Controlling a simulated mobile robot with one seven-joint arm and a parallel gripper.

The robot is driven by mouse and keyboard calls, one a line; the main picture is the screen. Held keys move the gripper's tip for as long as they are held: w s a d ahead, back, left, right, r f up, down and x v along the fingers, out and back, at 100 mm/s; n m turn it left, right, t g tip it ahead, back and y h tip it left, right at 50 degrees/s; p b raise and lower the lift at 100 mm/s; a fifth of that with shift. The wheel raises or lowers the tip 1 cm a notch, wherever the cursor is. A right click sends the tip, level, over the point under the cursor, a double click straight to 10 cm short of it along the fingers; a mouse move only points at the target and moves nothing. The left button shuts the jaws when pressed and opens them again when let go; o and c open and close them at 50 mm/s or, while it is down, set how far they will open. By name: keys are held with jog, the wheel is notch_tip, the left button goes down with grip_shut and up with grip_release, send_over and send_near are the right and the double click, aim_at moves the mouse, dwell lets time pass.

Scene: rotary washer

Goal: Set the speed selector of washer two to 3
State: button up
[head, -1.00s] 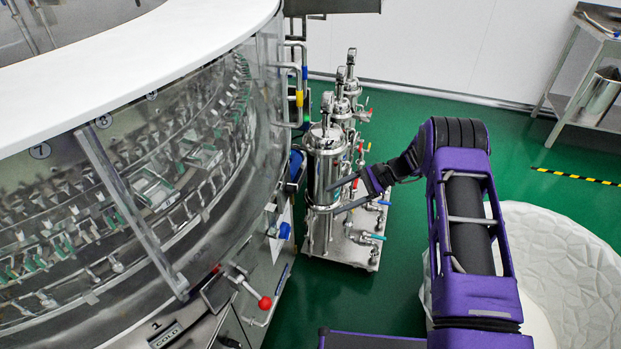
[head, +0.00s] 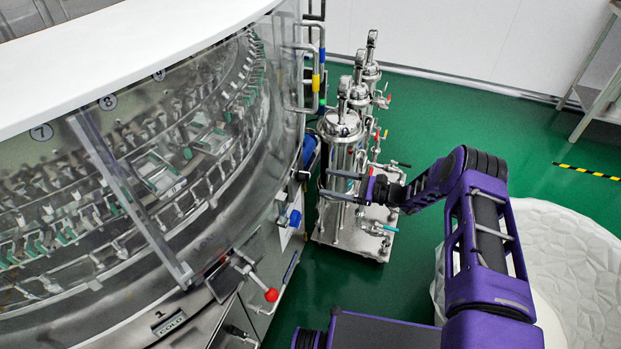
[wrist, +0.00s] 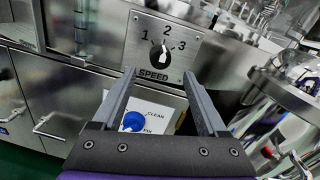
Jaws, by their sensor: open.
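The speed selector (wrist: 161,54) is a round dark knob with a light pointer, on a metal plate (wrist: 188,66) marked SPEED, 1, 2 and 3 in the wrist view. Its pointer is up, roughly toward the 2. I cannot tell how far the tips are from the knob.
A blue knob (wrist: 133,121) on a CLEAN panel is below the selector. In the head view, steel filter vessels (head: 341,150) stand behind my gripper. A red-knobbed lever (head: 270,295) sticks out of the washer.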

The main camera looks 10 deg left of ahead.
aim_at(304, 177)
jog(key=a, duration=0.6)
jog(key=shift+w+a, duration=0.2)
jog(key=shift+a, duration=0.15)
grip_shut()
